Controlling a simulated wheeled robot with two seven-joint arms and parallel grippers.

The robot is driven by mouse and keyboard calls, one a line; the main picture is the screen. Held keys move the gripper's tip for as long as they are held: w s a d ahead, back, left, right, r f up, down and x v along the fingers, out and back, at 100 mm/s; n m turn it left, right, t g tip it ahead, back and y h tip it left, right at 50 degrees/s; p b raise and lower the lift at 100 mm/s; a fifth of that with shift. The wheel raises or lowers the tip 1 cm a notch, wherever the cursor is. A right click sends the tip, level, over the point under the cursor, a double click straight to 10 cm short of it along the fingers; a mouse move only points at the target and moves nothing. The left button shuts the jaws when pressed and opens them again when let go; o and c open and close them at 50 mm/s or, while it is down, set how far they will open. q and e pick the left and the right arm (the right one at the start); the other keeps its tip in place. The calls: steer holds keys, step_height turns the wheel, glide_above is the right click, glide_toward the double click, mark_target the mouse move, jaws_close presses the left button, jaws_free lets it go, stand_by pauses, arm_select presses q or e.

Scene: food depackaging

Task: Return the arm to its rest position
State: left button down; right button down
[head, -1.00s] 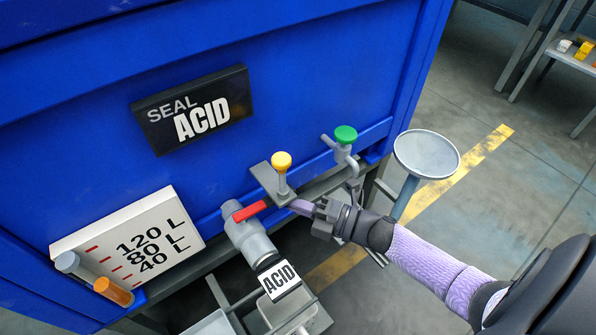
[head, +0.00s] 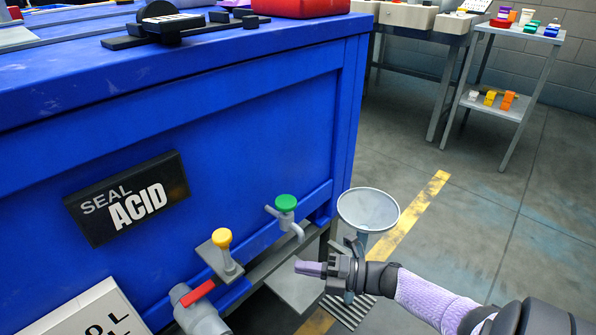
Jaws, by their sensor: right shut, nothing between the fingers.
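My right gripper (head: 308,268) shows in the head view at the lower middle, shut and empty. Its arm (head: 430,300) comes in from the lower right, with a lilac sleeve. The fingers point left, in front of the blue tank (head: 250,130) and apart from its valves. The red lever (head: 198,293) on the grey valve lies to the left of the fingertips, with clear space between. My left gripper is not in view.
A green-knobbed tap (head: 286,203) and a yellow-knobbed plunger (head: 222,240) stick out from the tank. A grey round bowl (head: 368,208) on a post stands just behind the gripper. A shelf (head: 505,103) with small coloured items stands at the back right. Open floor lies at right.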

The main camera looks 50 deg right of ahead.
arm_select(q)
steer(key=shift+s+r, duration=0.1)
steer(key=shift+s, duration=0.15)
